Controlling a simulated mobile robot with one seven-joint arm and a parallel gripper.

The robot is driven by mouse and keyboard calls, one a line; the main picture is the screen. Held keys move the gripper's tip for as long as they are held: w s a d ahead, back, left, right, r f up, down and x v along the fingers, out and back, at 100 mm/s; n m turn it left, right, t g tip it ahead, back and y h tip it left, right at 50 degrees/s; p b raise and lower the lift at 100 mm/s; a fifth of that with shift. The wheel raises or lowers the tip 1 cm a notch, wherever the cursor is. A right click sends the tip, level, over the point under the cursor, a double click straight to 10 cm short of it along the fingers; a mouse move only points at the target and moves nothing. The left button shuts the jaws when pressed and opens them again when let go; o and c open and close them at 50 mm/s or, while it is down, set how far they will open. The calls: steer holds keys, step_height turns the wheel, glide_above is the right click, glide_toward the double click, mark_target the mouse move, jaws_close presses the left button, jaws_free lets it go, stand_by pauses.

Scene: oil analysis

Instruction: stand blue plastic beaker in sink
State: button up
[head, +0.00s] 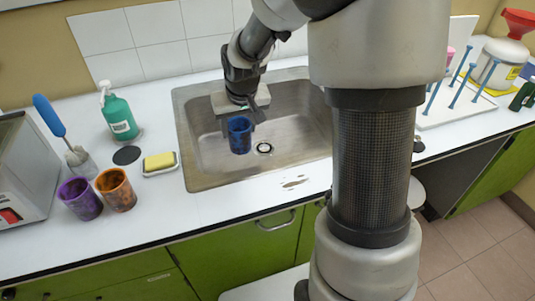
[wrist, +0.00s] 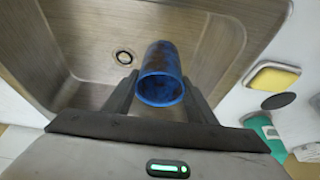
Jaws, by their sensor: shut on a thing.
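The blue plastic beaker (head: 239,135) is stained dark inside and is held by my gripper over the left part of the sink. My gripper (head: 238,118) is shut on it. In the wrist view the beaker (wrist: 162,78) sits between the two fingers of my gripper (wrist: 160,100), its open rim facing the camera. The sink (head: 185,150) is a steel basin with a round drain (head: 264,148). In the head view the beaker looks upright, just left of the drain. I cannot tell whether its base touches the sink floor.
Left of the sink are a yellow sponge on a dish (head: 160,161), a black disc (head: 126,155), a green bottle (head: 120,118), and purple (head: 80,199) and orange (head: 116,190) beakers. A drying rack with blue pegs (head: 460,90) stands right. The basin around the beaker looks empty.

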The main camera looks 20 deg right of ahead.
mark_target(239, 141)
steer(key=b+x, duration=0.1)
steer(key=x, duration=0.2)
steer(key=s+b+x, duration=0.1)
steer(key=x, duration=0.2)
steer(key=shift+f+b, duration=0.25)
steer(key=shift+b, duration=0.1)
step_height(239, 141, down, 10)
steer(key=b, duration=0.3)
steer(key=shift+f, duration=0.1)
steer(key=shift+f, duration=0.2)
steer(key=o, duration=1.1)
steer(key=shift+o, duration=0.2)
